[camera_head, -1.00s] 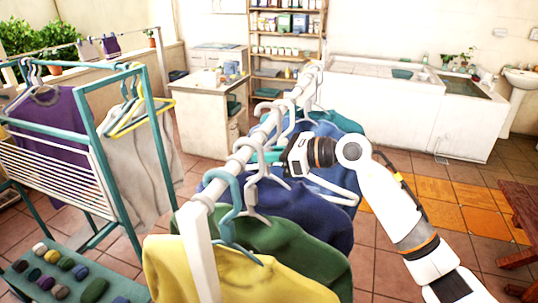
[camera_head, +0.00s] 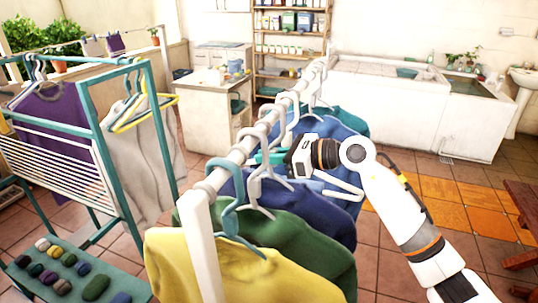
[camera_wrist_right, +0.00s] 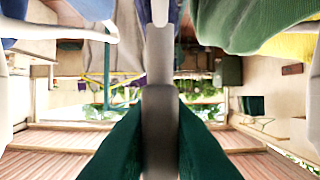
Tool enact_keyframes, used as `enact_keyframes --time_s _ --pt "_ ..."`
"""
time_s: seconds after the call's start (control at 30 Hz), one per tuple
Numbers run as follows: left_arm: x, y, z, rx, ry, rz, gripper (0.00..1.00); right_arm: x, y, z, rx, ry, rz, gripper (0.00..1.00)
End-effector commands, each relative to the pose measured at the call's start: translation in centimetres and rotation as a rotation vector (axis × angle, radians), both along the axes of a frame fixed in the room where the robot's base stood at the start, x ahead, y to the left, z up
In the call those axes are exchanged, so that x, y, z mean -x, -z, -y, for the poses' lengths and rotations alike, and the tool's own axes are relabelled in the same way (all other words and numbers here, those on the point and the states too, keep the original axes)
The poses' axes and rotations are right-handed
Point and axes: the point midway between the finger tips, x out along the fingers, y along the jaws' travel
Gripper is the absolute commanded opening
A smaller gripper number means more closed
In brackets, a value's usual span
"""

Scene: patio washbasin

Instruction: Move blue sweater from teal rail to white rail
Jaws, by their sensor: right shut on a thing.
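The white rail (camera_head: 230,160) runs from the front centre to the back, with several garments hanging along it. A blue sweater (camera_head: 342,139) and a navy one (camera_head: 318,208) hang there; I cannot tell for certain which is the task's. The teal rail (camera_head: 88,82) stands at left, holding a purple sweater (camera_head: 50,118) and a pale grey garment (camera_head: 150,158). My right gripper (camera_head: 268,158) is at the white rail, shut on a pale hanger, whose hook stem (camera_wrist_right: 159,100) lies between the teal fingers in the wrist view. The hanger's seating on the rail is unclear. My left gripper is not in view.
Green (camera_head: 300,250) and yellow (camera_head: 205,268) garments hang at the rail's near end. A yellow hanger (camera_head: 140,112) is on the teal rack. A teal shelf (camera_head: 75,291) with several dark balls is at lower left. Floor shows between the racks.

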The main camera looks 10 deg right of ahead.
Motion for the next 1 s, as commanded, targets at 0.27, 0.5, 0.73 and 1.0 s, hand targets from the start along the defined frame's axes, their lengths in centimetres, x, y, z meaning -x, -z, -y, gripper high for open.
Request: enact_keyframes --time_s 0.27,0.5,0.73,1.0 --pt "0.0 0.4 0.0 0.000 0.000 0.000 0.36 0.0 0.3 0.0 -0.002 0.000 0.004 0.00" --pt "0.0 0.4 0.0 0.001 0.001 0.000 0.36 0.0 0.2 0.0 -0.003 0.001 0.003 0.31" --pt "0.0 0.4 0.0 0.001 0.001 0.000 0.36 0.0 0.3 0.0 -0.001 0.001 0.002 0.40" --pt "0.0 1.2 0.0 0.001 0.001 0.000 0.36 0.8 0.7 1.4 0.001 0.003 0.000 0.40"
